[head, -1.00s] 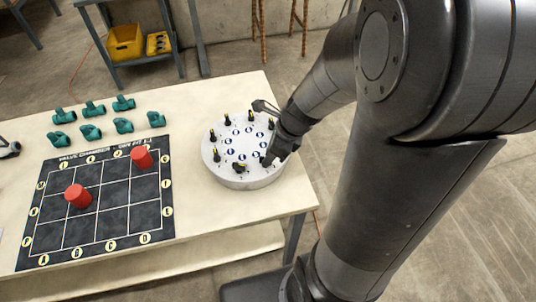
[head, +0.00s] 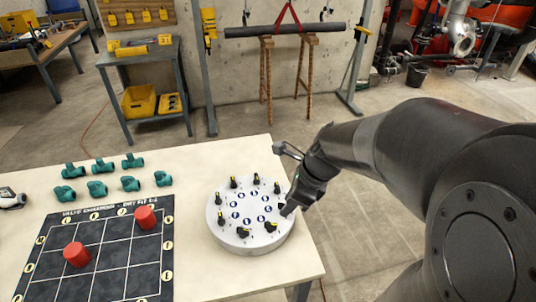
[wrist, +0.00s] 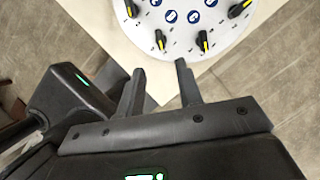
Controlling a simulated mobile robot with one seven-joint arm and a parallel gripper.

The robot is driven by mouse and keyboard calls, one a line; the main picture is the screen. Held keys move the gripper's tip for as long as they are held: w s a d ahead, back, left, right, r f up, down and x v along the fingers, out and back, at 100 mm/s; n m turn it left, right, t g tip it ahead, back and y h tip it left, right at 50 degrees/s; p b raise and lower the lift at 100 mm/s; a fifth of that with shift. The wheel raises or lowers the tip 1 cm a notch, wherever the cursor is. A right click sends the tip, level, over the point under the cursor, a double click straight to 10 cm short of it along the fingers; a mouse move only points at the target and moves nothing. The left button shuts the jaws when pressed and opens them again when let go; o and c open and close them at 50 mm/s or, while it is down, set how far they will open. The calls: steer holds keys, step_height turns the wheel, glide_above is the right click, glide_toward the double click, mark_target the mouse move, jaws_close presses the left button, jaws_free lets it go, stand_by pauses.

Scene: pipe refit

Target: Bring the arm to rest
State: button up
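My gripper (head: 283,180) hangs at the far right edge of the round white dial plate (head: 252,243) in the head view. Its two dark fingers are apart with nothing between them. In the wrist view the open fingers (wrist: 158,72) point towards the plate (wrist: 203,38), which carries black knobs with yellow marks and a ring of blue discs. The fingers look clear of the knobs. My arm reaches in from the right, bent at the elbow.
A grey trolley (head: 150,75) and a pipe on trestles (head: 285,30) stand behind. Floor right of the table is open.

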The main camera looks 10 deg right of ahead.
steer(key=shift+r, duration=0.1)
steer(key=s+r+n+t+h, duration=0.1)
steer(key=s+r+n, duration=0.3)
steer(key=n, duration=0.8)
steer(key=s+a+r+n+t+h, duration=0.1)
steer(key=s+r+n, duration=0.4)
steer(key=n, duration=0.7)
steer(key=shift+s+a+r+t+h, duration=0.2)
steer(key=shift+r+t+h, duration=0.4)
steer(key=shift+r+h, duration=0.3)
steer(key=shift+f, duration=0.1)
